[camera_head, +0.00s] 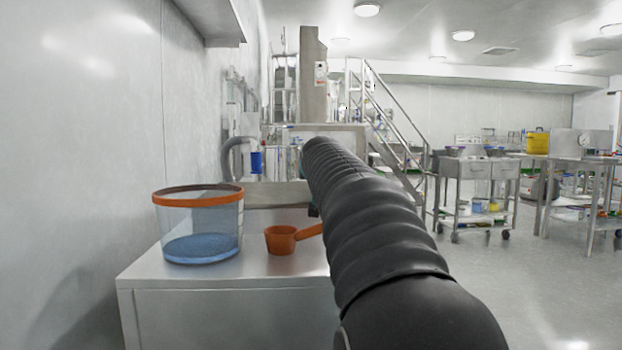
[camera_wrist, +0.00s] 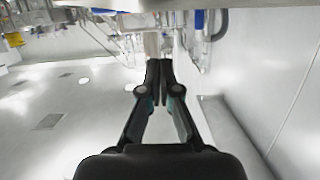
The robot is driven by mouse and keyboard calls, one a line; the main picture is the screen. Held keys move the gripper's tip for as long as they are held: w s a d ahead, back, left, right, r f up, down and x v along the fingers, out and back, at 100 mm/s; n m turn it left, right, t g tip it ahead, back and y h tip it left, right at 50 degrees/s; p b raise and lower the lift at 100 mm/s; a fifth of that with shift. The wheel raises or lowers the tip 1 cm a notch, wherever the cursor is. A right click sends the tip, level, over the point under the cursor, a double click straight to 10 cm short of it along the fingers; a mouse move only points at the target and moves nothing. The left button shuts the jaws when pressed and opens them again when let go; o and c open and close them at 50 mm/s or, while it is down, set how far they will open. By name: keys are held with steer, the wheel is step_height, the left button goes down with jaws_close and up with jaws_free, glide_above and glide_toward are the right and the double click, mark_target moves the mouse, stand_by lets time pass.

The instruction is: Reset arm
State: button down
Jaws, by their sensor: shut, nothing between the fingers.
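My gripper (camera_wrist: 159,66) shows in the wrist view with its two black fingers together and nothing between them. It points at a blurred background that appears upside down, with floor and wall around it. In the head view my dark, ribbed arm reaches forward from the lower right and hides the gripper.
A steel cabinet (camera_head: 230,318) stands at the left against the wall. On it are a clear bucket (camera_head: 200,222) with an orange rim and blue contents, and an orange scoop (camera_head: 281,241). Steel carts (camera_head: 480,168) stand at the right, with open floor (camera_head: 545,290) in front.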

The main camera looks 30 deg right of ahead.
steer(key=s+a+f+n+y+p, duration=0.1)
steer(key=s+a+f, duration=0.2)
steer(key=s+a, duration=0.4)
steer(key=s+a+f+n+g+y+p, duration=0.1)
steer(key=s+a+f+y, duration=0.1)
steer(key=s+a+f, duration=0.2)
steer(key=s+a+f+n+g+y+p, duration=0.1)
steer(key=s+a+f, duration=0.3)
steer(key=s+a, duration=0.6)
steer(key=shift+s+a+y, duration=0.25)
steer(key=shift+s+y, duration=0.15)
steer(key=shift+s, duration=0.1)
steer(key=s+a+f+n+g+p, duration=0.1)
steer(key=s+a+f+g+p, duration=0.1)
steer(key=s+f, duration=0.5)
steer(key=s+a+f+n+g+y+p, duration=0.1)
steer(key=s+a+f+g+p, duration=0.1)
steer(key=s+f, duration=0.6)
step_height(320, 180, down, 2)
steer(key=shift+s+a+f+g+y, duration=0.1)
steer(key=shift+s+a+g+y, duration=0.3)
steer(key=shift+g, duration=0.7)
steer(key=shift+w, duration=0.15)
